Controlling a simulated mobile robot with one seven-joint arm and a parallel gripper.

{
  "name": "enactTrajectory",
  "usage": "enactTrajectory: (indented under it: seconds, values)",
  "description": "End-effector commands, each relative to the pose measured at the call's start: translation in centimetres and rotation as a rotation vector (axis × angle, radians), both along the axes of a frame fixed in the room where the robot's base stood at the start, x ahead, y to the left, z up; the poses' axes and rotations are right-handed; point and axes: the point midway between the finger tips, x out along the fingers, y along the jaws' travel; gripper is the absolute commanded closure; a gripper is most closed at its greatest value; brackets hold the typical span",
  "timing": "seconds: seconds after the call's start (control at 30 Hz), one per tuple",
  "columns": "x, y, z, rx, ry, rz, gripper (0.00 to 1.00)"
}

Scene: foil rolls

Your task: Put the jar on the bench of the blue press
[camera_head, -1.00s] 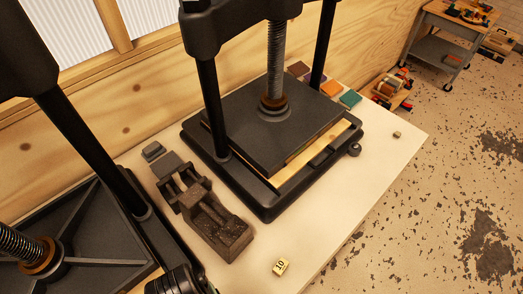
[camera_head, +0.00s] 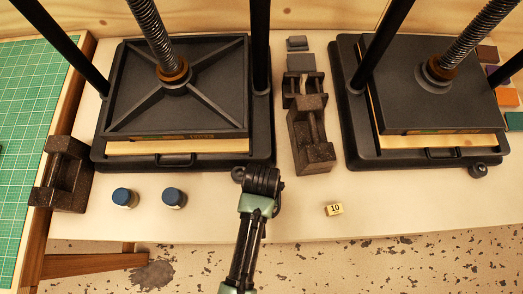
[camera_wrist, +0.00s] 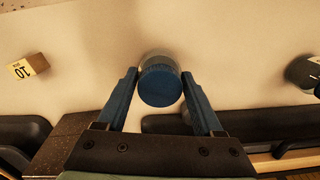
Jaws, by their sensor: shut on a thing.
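My gripper (camera_wrist: 160,75) has its blue fingers on either side of a jar with a blue lid (camera_wrist: 160,85) and is shut on it. In the head view my gripper (camera_head: 262,182) is over the table front, and the held jar is hidden there. Two other blue-lidded jars, one at left (camera_head: 124,198) and one at right (camera_head: 174,198), stand in front of the left press. The left press (camera_head: 125,90) and the right press (camera_head: 430,108) both look black. Neither frame looks clearly blue. Each has a pale wooden board under its plate.
A dark vise (camera_head: 312,140) stands between the presses, and another (camera_head: 62,175) at the left. A yellow block marked 10 (camera_head: 334,209) lies near the front edge. A green cutting mat (camera_head: 30,110) is at far left. The table front right of my gripper is mostly clear.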

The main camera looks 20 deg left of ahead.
Motion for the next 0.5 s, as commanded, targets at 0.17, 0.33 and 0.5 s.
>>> enactTrajectory:
  seconds: [0.17,0.33,0.5]
  values:
    - [0.07,0.01,-0.53,0.001,-0.003,0.0,1.0]
    - [0.07,0.0,-0.55,0.0,-0.002,-0.001,1.0]
    - [0.03,-0.01,-0.86,0.0,-0.001,-0.001,0.23]
